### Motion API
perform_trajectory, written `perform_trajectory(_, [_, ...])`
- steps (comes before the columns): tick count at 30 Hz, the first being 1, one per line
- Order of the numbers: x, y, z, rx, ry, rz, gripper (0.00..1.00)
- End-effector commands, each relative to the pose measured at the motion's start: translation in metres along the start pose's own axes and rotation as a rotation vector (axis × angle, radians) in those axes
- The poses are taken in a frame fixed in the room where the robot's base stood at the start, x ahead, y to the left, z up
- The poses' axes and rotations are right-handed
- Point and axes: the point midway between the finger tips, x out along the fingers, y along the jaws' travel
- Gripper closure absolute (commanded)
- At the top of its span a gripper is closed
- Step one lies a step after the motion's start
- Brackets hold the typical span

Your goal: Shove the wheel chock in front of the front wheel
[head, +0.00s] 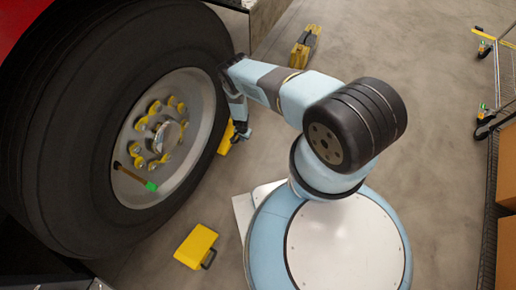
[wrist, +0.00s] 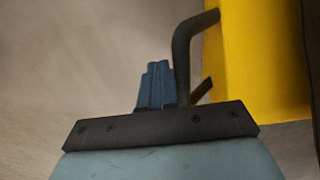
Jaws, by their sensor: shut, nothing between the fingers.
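The big black wheel (head: 65,110) fills the left of the head view, with a grey rim and yellow nut markers. A yellow wheel chock (head: 226,138) lies on the floor close to the tyre's right side, partly hidden by the tyre and my gripper. My gripper (head: 244,132) points down beside it, shut and empty. In the wrist view the shut blue fingers (wrist: 157,86) are just left of the yellow chock (wrist: 258,55) and its black handle (wrist: 183,50); I cannot tell whether they touch. A second yellow chock (head: 198,246) with a black handle lies near the tyre's lower right.
A yellow and black object (head: 304,47) lies on the floor farther back. A wheeled trolley (head: 490,75) and brown boxes (head: 505,190) stand at the right. The concrete floor between my arm and the trolley is clear.

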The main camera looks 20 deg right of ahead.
Motion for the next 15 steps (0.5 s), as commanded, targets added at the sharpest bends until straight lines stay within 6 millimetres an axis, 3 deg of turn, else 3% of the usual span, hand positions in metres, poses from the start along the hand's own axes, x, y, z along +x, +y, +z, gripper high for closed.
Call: perform_trajectory(15, [0.0, 0.014, -0.002, 0.001, 0.0, 0.002, 1.0])
